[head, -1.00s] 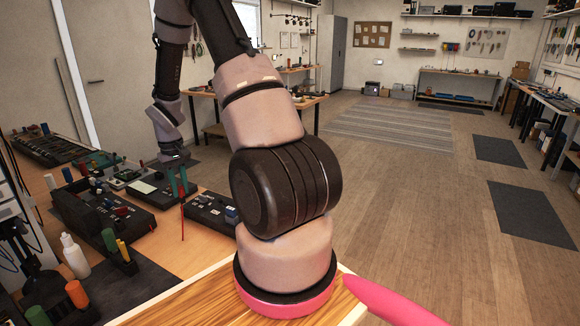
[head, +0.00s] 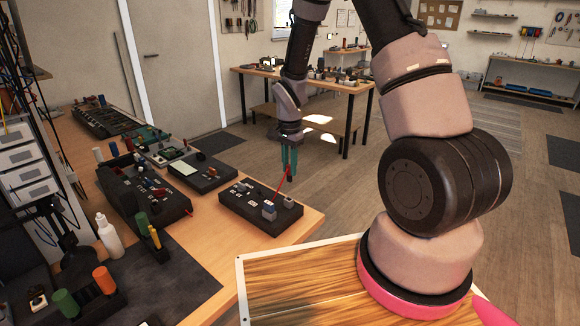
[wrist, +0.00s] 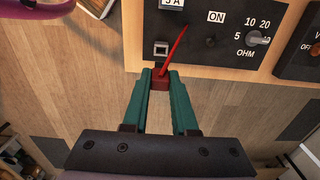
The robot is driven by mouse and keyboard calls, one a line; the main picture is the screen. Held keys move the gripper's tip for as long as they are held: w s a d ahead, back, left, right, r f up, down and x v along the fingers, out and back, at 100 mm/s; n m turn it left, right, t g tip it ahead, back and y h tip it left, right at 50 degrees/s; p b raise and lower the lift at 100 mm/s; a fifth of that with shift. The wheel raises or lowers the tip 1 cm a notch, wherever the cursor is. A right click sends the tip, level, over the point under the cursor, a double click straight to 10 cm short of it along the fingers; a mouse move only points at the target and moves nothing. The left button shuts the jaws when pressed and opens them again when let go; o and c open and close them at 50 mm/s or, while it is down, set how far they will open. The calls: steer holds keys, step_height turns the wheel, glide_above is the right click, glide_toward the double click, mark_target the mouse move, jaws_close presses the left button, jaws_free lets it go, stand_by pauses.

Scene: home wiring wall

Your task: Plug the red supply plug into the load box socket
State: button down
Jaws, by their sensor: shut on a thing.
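The red supply plug (wrist: 160,83) is between the green fingertips of my gripper (wrist: 159,80) in the wrist view. A thin red lead rises from it across the load box face. The load box (wrist: 200,50) is a dark panel with "ON" and "OHM" markings. A square pale-framed socket (wrist: 161,49) lies just above the plug in the picture, with a visible space between them. The plug's height relative to the socket cannot be told.
The load box sits near the end of a wooden workbench (head: 290,232). Another dark box (head: 205,182) stands beside it on the left. A white bottle (head: 109,237) and coloured cylinders stand nearer. Open floor lies beyond the bench end.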

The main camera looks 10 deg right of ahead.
mark_target(288, 175)
steer(key=shift+a, duration=0.1)
steer(key=shift+f, duration=0.4)
steer(key=shift+a+f, duration=0.1)
steer(key=shift+f, duration=2.45)
steer(key=shift+f, duration=1.7)
steer(key=c, duration=0.6)
jaws_free()
step_height(288, 175, up, 11)
steer(key=shift+f, duration=0.1)
